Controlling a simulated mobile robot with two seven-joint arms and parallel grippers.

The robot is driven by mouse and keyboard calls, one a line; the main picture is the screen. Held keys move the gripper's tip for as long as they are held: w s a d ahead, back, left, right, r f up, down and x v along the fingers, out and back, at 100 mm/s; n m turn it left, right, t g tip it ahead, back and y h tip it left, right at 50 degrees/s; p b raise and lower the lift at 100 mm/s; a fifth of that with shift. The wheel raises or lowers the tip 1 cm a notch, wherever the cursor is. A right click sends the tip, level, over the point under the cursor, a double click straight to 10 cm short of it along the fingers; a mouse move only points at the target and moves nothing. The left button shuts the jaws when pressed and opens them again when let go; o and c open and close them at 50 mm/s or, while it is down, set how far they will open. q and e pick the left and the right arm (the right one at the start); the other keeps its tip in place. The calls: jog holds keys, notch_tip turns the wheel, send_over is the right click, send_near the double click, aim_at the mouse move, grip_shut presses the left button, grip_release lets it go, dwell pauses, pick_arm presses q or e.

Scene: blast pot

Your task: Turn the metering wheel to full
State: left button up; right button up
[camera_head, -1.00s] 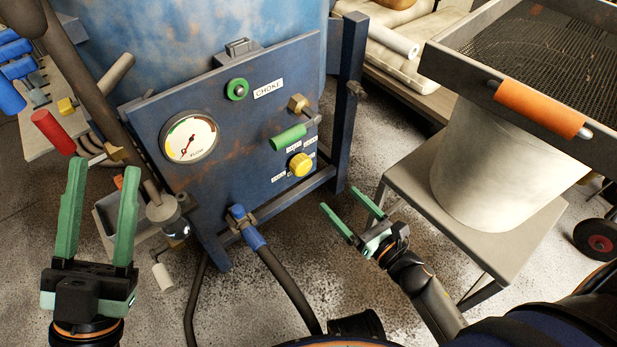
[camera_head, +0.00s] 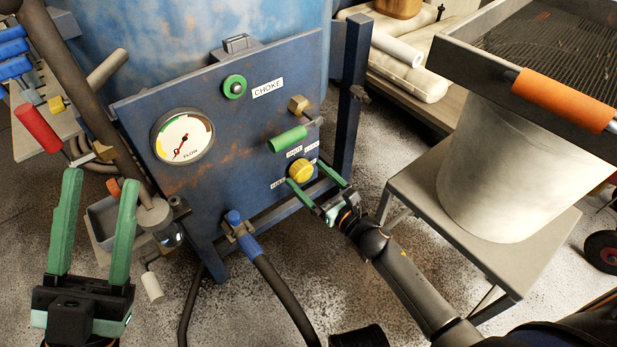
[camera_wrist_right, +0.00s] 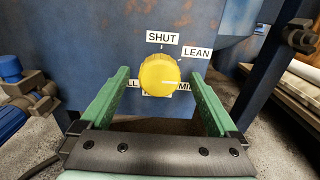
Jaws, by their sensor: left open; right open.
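The metering wheel is a round yellow ribbed knob (camera_head: 301,171) low on the blue panel (camera_head: 225,130). It also shows in the right wrist view (camera_wrist_right: 160,74), with a pale mark pointing right. Around it are white labels: SHUT (camera_wrist_right: 162,37) above, LEAN (camera_wrist_right: 197,52) upper right, and partly hidden ones at left, below and right, the right one starting "MI". My right gripper (camera_head: 307,174) is open, its green fingers on either side of the knob; I cannot tell whether they touch it. My left gripper (camera_head: 100,178) is open and empty at the lower left.
Above the knob are a green-handled lever (camera_head: 288,139), a brass fitting (camera_head: 298,104) and a CHOKE button (camera_head: 234,87). A flow gauge (camera_head: 183,137) is at left. A blue-collared hose (camera_head: 245,235) runs below the panel. A stand (camera_head: 450,200) with a drum is at right.

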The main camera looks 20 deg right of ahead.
jog(key=shift+w+a, duration=0.15)
jog(key=shift+w, duration=0.15)
jog(key=shift+c, duration=0.4)
jog(key=c, duration=1.3)
